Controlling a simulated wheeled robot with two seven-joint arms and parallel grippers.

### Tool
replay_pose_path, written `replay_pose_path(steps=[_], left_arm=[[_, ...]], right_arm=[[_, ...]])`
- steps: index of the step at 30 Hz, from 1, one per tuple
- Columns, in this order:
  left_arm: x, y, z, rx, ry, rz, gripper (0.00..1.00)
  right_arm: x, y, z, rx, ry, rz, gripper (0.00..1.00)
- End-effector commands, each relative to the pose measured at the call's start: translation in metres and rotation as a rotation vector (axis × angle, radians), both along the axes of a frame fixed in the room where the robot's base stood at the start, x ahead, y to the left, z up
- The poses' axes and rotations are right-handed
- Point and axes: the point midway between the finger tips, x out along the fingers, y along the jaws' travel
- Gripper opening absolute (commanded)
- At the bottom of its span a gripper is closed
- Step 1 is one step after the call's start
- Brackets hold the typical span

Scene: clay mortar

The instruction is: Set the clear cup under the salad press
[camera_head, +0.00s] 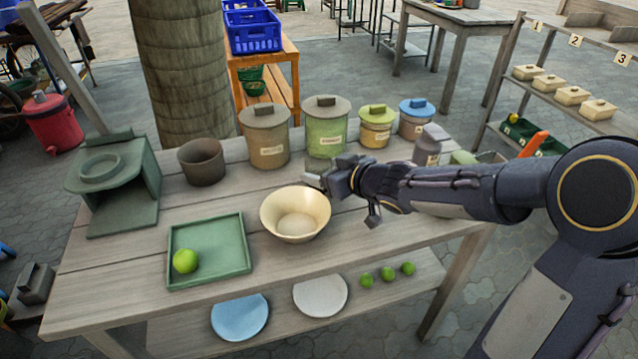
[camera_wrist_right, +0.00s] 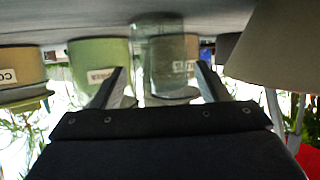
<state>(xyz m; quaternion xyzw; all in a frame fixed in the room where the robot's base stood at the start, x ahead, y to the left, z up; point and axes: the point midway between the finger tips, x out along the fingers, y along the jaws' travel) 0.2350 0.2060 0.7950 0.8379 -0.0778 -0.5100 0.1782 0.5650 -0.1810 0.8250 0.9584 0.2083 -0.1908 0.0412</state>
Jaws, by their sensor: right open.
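The salad press (camera_head: 112,178) is a green stand with a round ring on top, at the left of the table. My right gripper (camera_head: 316,180) is above the table behind the cream bowl, with its jaws open. In the right wrist view, which is upside down, a clear cup (camera_wrist_right: 164,52) stands in line with the gap between the open fingers (camera_wrist_right: 160,75). I cannot tell how deep it is between them. In the head view the cup is hard to make out beside the gripper. My left gripper is not in view.
A cream bowl (camera_head: 295,214) stands in front of my gripper. A green tray (camera_head: 222,238) with a lime (camera_head: 186,260) and a dark pot (camera_head: 202,162) lie between there and the press. Lidded canisters (camera_head: 326,130) line the back. Plates and limes are on the lower shelf.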

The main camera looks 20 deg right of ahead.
Motion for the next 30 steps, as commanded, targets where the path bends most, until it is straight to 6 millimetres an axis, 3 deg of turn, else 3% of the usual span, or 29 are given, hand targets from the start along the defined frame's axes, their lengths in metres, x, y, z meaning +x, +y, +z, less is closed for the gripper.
replay_pose_path(steps=[9, 18, 26, 30], left_arm=[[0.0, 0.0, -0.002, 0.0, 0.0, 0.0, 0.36], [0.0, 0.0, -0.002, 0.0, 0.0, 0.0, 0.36], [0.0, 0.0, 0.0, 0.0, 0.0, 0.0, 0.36], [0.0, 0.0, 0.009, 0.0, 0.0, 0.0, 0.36]], right_arm=[[0.006, 0.003, -0.002, -0.001, 0.001, -0.001, 0.68], [0.006, 0.003, -0.002, 0.0, 0.0, -0.001, 0.3], [0.006, 0.003, 0.001, 0.0, 0.0, -0.001, 0.3], [0.006, 0.002, 0.013, 0.0, -0.002, -0.002, 0.3]])
